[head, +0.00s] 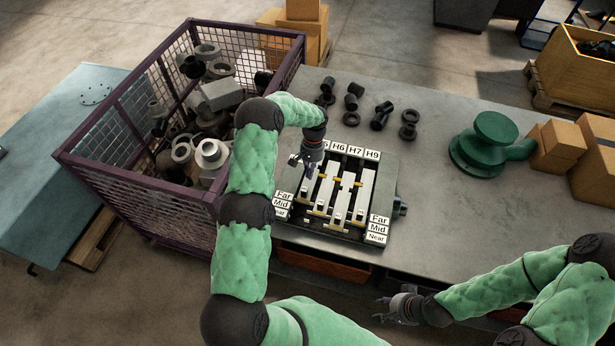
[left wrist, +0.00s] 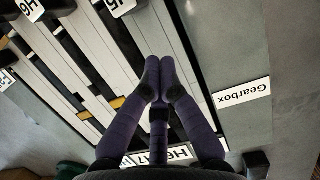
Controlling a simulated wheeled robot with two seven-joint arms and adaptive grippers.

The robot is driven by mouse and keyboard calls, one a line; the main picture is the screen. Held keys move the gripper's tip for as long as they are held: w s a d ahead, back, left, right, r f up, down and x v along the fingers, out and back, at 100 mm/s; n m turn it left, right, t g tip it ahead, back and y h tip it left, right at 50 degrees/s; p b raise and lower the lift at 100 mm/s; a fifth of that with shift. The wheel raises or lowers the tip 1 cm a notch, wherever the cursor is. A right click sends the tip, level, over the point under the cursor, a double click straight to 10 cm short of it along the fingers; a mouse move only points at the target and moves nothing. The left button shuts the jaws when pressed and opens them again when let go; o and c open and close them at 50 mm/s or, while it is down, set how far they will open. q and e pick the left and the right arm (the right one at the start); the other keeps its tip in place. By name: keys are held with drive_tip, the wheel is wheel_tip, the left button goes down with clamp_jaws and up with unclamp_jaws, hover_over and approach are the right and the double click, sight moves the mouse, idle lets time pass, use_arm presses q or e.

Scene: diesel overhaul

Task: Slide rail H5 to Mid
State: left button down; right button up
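The slotted fixture (head: 350,238) lies on the grey bench, with pale rails under labels H5, H6, H7 and H9. Far, Mid and Near plates stand at both sides. Rail H5 (head: 308,188) is the leftmost, partly hidden by my left gripper (head: 301,164), so its setting is unclear. In the left wrist view the left gripper (left wrist: 158,78) has its fingertips together over the fixture's edge-side rail, near the H5 label (left wrist: 119,4). I see nothing between them. Contact cannot be told. My right gripper (head: 384,309) is empty with fingers apart, off the bench's front edge.
A purple mesh crate (head: 130,108) of metal parts stands left of the fixture. Black fittings (head: 381,116) lie behind it. A green flanged part (head: 490,146) and cardboard boxes (head: 562,140) stand at right.

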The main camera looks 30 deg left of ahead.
sight(305, 188)
use_arm(q)
drive_tip(key=shift+s+d+r+p, duration=0.15)
drive_tip(key=shift+s+p, duration=0.1)
drive_tip(key=shift+s, duration=0.55)
drive_tip(key=shift+s+d+r+p, duration=0.15)
drive_tip(key=shift+s+p, duration=0.1)
drive_tip(key=shift+s, duration=0.55)
use_arm(e)
drive_tip(key=shift+r, duration=0.7)
use_arm(q)
drive_tip(key=shift+f, duration=0.1)
drive_tip(key=shift+s+d, duration=0.25)
drive_tip(key=shift+s, duration=0.6)
drive_tip(key=shift+s+d, duration=0.2)
drive_tip(key=shift+s, duration=0.65)
use_arm(e)
drive_tip(key=shift+f, duration=0.25)
use_arm(q)
drive_tip(key=shift+w+b, duration=0.15)
drive_tip(key=shift+b, duration=0.25)
use_arm(e)
drive_tip(key=shift+f, duration=0.15)
